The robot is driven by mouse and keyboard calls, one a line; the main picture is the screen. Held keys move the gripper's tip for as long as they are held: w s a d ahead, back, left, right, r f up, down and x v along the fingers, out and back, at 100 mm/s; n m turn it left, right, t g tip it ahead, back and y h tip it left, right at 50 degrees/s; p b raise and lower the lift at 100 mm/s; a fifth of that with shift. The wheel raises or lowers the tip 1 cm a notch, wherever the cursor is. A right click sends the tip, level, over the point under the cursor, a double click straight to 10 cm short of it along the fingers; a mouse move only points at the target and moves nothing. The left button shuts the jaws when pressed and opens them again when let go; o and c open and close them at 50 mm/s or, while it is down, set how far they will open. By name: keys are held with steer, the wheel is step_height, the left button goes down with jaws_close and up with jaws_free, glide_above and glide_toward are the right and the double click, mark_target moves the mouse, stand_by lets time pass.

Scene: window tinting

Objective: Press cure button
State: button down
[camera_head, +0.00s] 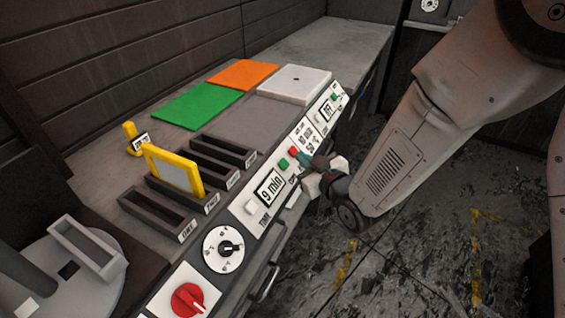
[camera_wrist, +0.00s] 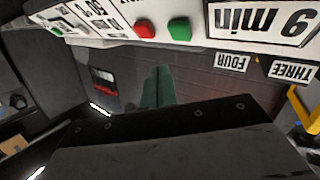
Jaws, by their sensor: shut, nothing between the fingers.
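The sloping control panel (camera_head: 240,214) carries a green button (camera_head: 284,163) and a red button (camera_head: 294,151) side by side, above the "9 min" display (camera_head: 271,187). My gripper (camera_head: 304,159) is shut and empty, with its dark green fingertips close to the red button. In the wrist view the panel appears upside down, with the red button (camera_wrist: 144,28) and green button (camera_wrist: 180,28) beyond the closed fingers (camera_wrist: 158,86). A gap shows between the fingers and both buttons there. I cannot read a label marking either one as the cure button.
A yellow frame (camera_head: 175,172) stands in one of several dark labelled slots. Green (camera_head: 197,105) and orange (camera_head: 243,74) sheets and a white slab (camera_head: 294,84) lie behind. A dial (camera_head: 223,249) and red knob (camera_head: 188,300) are on the near panel. Floor at right is open.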

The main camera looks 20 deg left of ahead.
steer(key=shift+d+r, duration=0.7)
steer(key=shift+d, duration=0.05)
